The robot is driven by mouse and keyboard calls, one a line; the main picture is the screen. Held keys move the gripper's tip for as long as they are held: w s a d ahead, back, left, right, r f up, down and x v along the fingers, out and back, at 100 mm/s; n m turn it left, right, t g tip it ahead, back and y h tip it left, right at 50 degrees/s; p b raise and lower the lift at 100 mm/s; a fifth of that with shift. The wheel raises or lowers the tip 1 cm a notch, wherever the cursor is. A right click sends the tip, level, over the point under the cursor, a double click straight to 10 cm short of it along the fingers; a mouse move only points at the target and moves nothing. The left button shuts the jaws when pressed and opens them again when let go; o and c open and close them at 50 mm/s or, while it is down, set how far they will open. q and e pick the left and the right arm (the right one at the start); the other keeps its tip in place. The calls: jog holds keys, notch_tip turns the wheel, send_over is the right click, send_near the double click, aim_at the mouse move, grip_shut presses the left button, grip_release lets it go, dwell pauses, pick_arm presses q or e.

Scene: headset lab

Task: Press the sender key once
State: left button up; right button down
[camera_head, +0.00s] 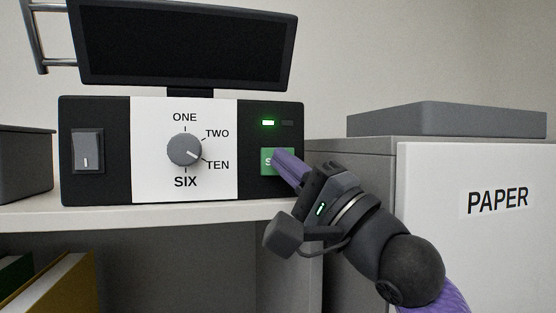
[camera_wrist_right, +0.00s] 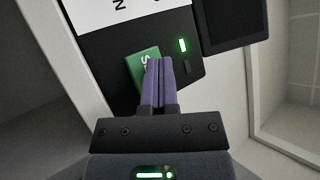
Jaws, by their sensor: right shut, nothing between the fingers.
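The sender key is a green square button (camera_head: 268,161) at the lower right of a black device (camera_head: 85,188) on the shelf. Its lettering is mostly covered; only an "S" shows. In the right wrist view the green key (camera_wrist_right: 138,67) lies under and left of my fingertips. My right gripper (camera_head: 279,156) is shut and empty, its purple fingers pointing at the key. In the right wrist view the fingertips (camera_wrist_right: 158,62) overlap the key; whether they touch it I cannot tell. A green lamp (camera_head: 268,123) above the key is lit. My left gripper is not in view.
A dial (camera_head: 184,150) points towards TEN on the white panel, with a rocker switch (camera_head: 87,150) at its left. A dark screen (camera_head: 185,45) stands above. A grey cabinet marked PAPER (camera_head: 440,240) stands at the right, close to my right arm. A grey bin (camera_head: 25,160) is at far left.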

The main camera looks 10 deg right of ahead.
jog(key=shift+f, duration=0.1)
jog(key=shift+s+d+f, duration=0.15)
jog(key=shift+s+d, duration=0.15)
jog(key=s+b, duration=0.1)
jog(key=s, duration=0.4)
jog(key=shift+d, duration=0.15)
dwell(0.4)
dwell(0.5)
